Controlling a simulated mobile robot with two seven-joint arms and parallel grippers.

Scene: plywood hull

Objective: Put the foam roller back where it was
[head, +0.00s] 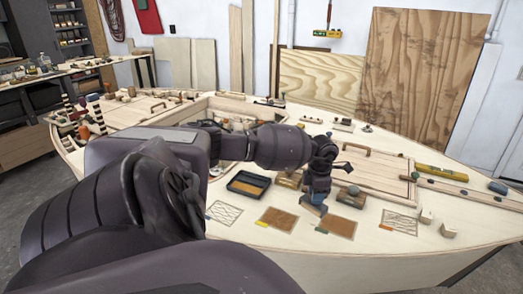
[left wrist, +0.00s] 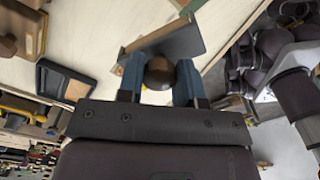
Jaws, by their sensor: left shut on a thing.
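My left gripper (head: 317,196) is low over the pale deck, between two framed brown patches. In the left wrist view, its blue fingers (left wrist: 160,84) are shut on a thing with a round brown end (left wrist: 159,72). A flat grey-blue part with a tan edge (left wrist: 172,42) shows just beyond that end and seems to belong to it. I cannot tell for sure that this held thing is the foam roller, as the fingers hide much of it. My right gripper is not in view.
A dark tray (head: 248,184) lies left of the gripper and also shows in the left wrist view (left wrist: 65,83). Framed brown patches (head: 277,220) lie nearby. A yellow tube-like thing (head: 441,172) and small blocks (head: 449,230) lie on the right. The front deck edge is mostly bare.

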